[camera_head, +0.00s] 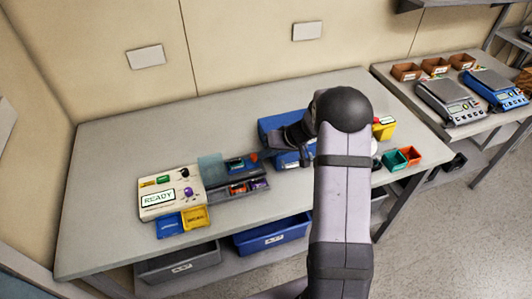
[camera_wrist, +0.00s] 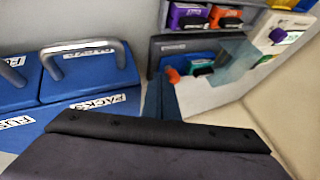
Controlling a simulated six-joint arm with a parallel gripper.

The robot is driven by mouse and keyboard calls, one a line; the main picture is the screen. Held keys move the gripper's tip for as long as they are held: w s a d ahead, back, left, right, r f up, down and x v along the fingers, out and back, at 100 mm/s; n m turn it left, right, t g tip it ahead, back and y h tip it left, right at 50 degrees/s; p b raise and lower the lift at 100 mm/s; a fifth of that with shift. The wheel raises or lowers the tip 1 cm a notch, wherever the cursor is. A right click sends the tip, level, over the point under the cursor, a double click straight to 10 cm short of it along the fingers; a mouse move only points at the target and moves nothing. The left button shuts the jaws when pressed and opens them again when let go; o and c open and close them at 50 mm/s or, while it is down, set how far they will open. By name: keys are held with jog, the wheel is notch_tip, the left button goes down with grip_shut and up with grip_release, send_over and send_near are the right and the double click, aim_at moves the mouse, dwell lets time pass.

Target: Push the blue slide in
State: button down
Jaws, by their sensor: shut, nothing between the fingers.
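The blue slide appears to be the blue piece with an orange-red knob (camera_head: 237,163) in the grey station right of the READY panel. In the wrist view a blue panel (camera_wrist: 188,64) sits in a dark grey housing, with an orange knob (camera_wrist: 172,75) at its near end. My gripper (camera_head: 306,156) is shut and empty, to the right of the station and beside the blue boxes. In the wrist view its narrow fingers (camera_wrist: 163,85) appear to end close to the orange knob in the picture. I cannot tell whether they touch; my arm hides part of the scene.
Blue boxes with metal handles (camera_wrist: 85,88) stand close beside my gripper. The READY panel (camera_head: 165,194) has blue and yellow trays in front. A translucent teal cover (camera_head: 212,168) stands at the station. Small teal and orange bins (camera_head: 391,160) are at right; the back of the table is clear.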

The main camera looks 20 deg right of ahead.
aim_at(237, 162)
jog(key=a+b, duration=0.2)
jog(key=a, duration=0.1)
jog(key=a+b, duration=0.3)
jog(key=a, duration=0.1)
jog(key=shift+a+f, duration=0.2)
jog(key=shift+a, duration=0.1)
jog(key=shift+a+r, duration=0.2)
jog(key=shift+a, duration=0.35)
jog(key=shift+r, duration=0.1)
jog(key=p+v, duration=0.1)
jog(key=v, duration=0.9)
jog(key=shift+d+p, duration=0.25)
jog(key=shift+p, duration=0.15)
